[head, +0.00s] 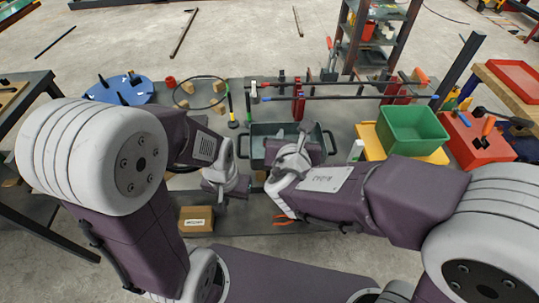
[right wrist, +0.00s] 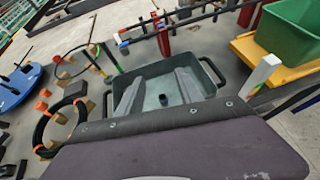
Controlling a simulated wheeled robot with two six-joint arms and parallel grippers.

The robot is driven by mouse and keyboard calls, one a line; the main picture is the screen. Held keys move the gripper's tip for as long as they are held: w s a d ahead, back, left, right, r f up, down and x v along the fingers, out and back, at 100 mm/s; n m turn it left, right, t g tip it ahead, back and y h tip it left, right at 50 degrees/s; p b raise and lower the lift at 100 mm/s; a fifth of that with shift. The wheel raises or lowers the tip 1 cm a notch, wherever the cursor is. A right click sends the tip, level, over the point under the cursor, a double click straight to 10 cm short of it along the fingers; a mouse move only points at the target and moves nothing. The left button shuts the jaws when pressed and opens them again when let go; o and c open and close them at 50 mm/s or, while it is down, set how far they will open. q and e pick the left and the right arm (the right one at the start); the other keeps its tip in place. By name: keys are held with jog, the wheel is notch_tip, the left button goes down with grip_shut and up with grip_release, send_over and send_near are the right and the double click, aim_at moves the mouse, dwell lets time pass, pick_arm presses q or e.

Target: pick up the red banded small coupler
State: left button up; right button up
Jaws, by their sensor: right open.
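A grey-green tray with dark handles (head: 258,131) stands on the grey bench, and it also shows in the right wrist view (right wrist: 205,73). A small dark cylinder (right wrist: 163,99) is in the tray in the right wrist view. It could be a coupler, but I cannot make out a red band on it. My right gripper (head: 291,158) is over the front of the tray in the head view and hides part of its inside. It is open. My left gripper (head: 228,187) is left of the tray, in front of it. Its jaws are too unclear to read.
A green bin (head: 413,128) on a yellow base and a red box (head: 478,145) stand to the right. Rods on red supports (head: 298,103) run behind the tray. A blue disc (head: 118,90) and a ring with wooden blocks (head: 203,88) lie to the left. A cardboard box (head: 196,220) sits in front.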

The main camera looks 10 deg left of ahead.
jog(key=s+a+f+n+y+b, duration=0.2)
jog(key=s+a+f, duration=0.2)
jog(key=a, duration=0.1)
jog(key=shift+g, duration=0.3)
jog(key=b+x, duration=0.1)
jog(key=x, duration=0.5)
jog(key=shift+a+f+b, duration=0.15)
jog(key=shift+f+b, duration=0.05)
jog(key=shift+b, duration=0.2)
jog(key=shift+w+a, duration=0.1)
jog(key=shift+w, duration=0.1)
jog(key=shift+w+a+f, duration=0.1)
jog(key=shift+w+f, duration=0.1)
jog(key=shift+f, duration=0.15)
jog(key=b+x, duration=0.1)
jog(key=x, duration=0.3)
jog(key=shift+w+a+f, duration=0.1)
jog(key=shift+w+f, duration=0.1)
jog(key=shift+f, duration=0.05)
pick_arm(q)
notch_tip(320, 180, down, 6)
jog(key=shift+d, duration=0.2)
pick_arm(e)
jog(key=shift+s+r, duration=0.1)
jog(key=shift+s, duration=0.05)
grip_shut()
